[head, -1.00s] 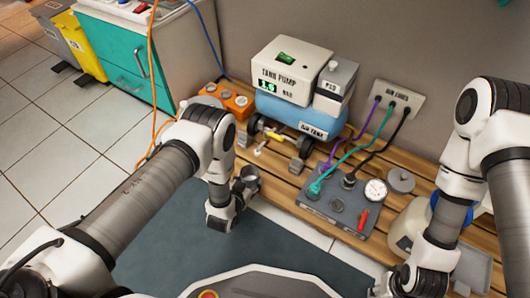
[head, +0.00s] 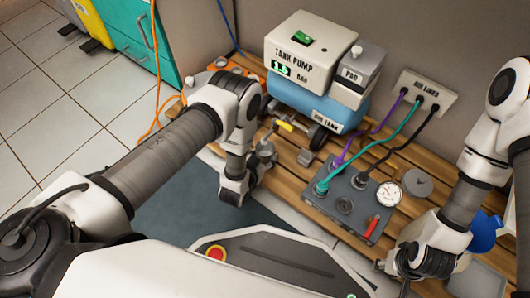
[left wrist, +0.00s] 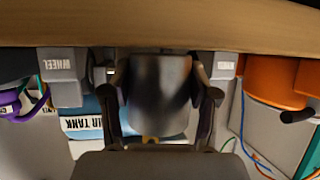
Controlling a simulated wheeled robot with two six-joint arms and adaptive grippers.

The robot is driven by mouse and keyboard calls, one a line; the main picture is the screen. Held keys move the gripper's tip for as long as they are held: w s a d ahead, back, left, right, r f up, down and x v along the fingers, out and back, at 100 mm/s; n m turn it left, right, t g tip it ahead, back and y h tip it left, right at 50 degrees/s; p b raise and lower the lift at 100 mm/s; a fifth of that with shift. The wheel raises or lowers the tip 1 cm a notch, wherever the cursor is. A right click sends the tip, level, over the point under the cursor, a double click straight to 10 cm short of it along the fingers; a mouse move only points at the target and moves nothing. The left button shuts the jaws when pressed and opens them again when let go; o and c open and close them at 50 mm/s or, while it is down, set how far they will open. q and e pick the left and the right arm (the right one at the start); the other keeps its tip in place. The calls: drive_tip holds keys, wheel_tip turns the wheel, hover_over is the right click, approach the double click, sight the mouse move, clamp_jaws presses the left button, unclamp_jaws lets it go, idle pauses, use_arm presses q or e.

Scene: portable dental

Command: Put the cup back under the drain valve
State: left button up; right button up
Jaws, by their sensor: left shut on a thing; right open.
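My left gripper (head: 258,160) is shut on the grey metal cup (head: 265,148), near the front edge of the wooden bench. In the left wrist view the dark cup (left wrist: 160,85) sits between the two fingers. The drain valve shows a yellow handle (head: 284,125) at the front of the blue air tank (head: 318,108). The cup is in front of and slightly left of this handle in the head view; I cannot tell whether it is under the outlet, which is hidden. My right gripper (head: 405,268) is open at the lower right, partly hidden by its arm.
The tank pump (head: 308,55) stands on the tank. The tank's wheel supports (head: 322,135) flank the valve. A grey panel (head: 350,205) with hoses and a gauge lies right on the wooden bench (head: 290,180). An orange box (left wrist: 270,80) is near the cup's right in the wrist view.

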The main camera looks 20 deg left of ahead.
use_arm(q)
drive_tip(key=shift+f, duration=0.25)
drive_tip(key=o, duration=1.3)
drive_tip(key=shift+f+b, duration=0.1)
drive_tip(key=shift+b, duration=0.25)
drive_tip(key=p+v, duration=0.3)
drive_tip(key=r+p+v, duration=0.1)
drive_tip(key=p+v, duration=0.1)
drive_tip(key=v, duration=0.2)
drive_tip(key=shift+a+p, duration=0.15)
drive_tip(key=shift+p, duration=0.25)
drive_tip(key=shift+s, duration=0.25)
